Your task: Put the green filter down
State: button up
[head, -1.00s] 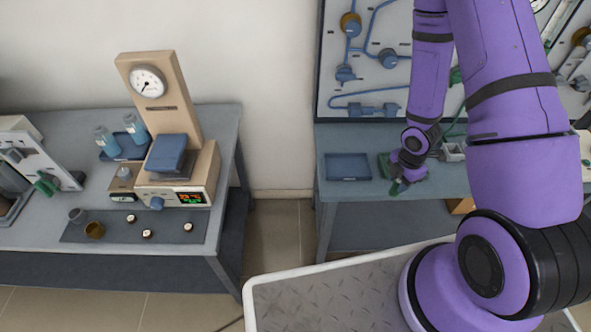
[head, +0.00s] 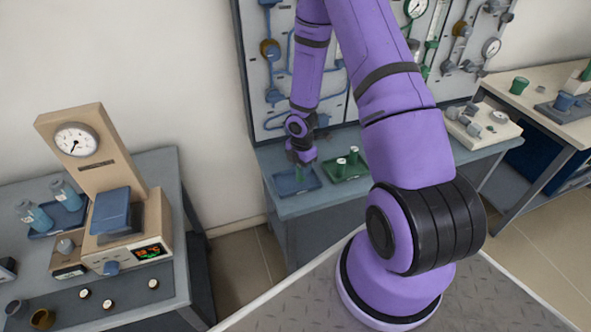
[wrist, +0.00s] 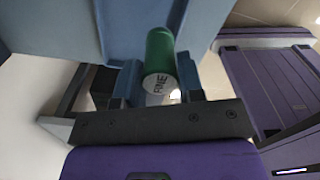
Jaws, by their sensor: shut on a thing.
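My gripper (head: 300,166) is shut on the green filter (wrist: 160,55), a green cylinder with a pale end marked "FINE" that faces the wrist camera. In the head view the gripper points down at the blue tray (head: 312,184) on the bench, and a bit of green shows under it. I cannot tell whether the filter touches the tray. A green tray (head: 357,173) just to the right holds two upright green filters with white tops (head: 341,166).
The trays stand on a blue-grey bench (head: 300,207) below a panel of pipes and gauges (head: 270,87). At left, another bench carries a beige instrument with a dial (head: 76,140).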

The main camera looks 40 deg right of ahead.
jog(key=shift+w+d+f, duration=0.1)
jog(key=shift+w+f, duration=0.6)
jog(key=shift+f, duration=0.25)
jog(key=shift+w+f, duration=0.7)
jog(key=shift+f, duration=0.25)
jog(key=o, duration=0.9)
jog(key=shift+f, duration=0.1)
jog(key=shift+o, duration=0.2)
